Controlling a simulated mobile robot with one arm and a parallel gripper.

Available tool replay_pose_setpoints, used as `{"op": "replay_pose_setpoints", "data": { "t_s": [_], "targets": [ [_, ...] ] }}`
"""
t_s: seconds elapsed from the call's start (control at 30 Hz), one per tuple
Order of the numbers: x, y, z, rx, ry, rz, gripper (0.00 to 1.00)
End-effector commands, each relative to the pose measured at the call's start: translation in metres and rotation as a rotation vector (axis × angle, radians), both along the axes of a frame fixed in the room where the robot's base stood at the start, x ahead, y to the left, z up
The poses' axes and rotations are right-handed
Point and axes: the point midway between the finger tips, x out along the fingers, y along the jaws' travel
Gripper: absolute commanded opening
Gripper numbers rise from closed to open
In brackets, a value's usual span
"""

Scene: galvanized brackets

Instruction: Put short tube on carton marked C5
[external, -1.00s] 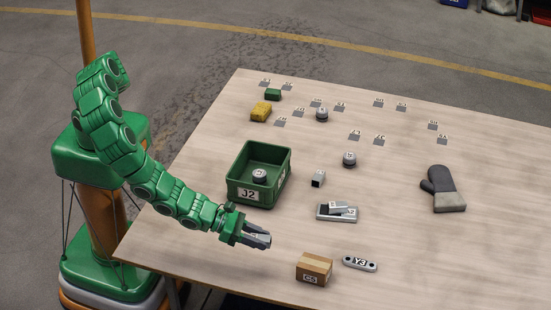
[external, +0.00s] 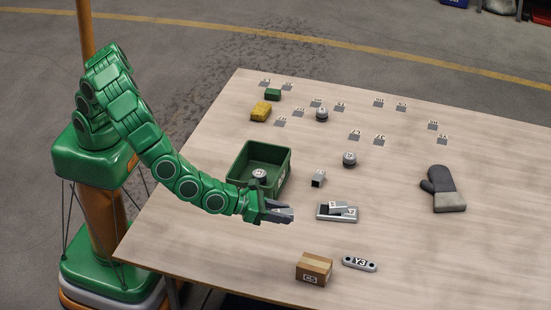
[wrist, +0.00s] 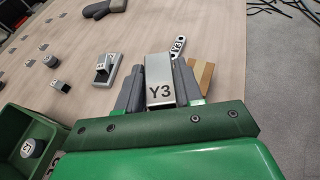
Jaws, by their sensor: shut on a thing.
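My gripper (external: 286,214) is shut on a silver, flat-faced piece marked Y3 (wrist: 161,92), held between its fingers above the table. Its far end is hard to make out, so I cannot tell if it is hollow. The carton marked C5 (external: 313,270) is a small brown box near the table's front edge, in front of and to the right of my gripper. In the wrist view the carton (wrist: 205,72) is partly hidden behind the right finger. A short square silver tube with a dark open end (external: 318,178) stands on the table behind my gripper.
A green bin (external: 287,165) holding a round part is close behind my gripper. A flat plate (external: 337,214) with a silver piece on it lies to the right. A link marked Y3 (external: 359,263) lies beside the carton. A dark mitten (external: 443,190) lies further right.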

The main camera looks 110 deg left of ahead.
Motion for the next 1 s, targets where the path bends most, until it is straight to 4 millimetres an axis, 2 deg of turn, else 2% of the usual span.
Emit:
{"op": "replay_pose_setpoints", "data": {
  "t_s": [0.5,1.0],
  "targets": [
    [0.06,-0.015,-0.029,-0.001,0.0,0.004,0.04],
    [0.095,-0.025,-0.071,-0.001,-0.003,0.001,0.04]
  ]
}}
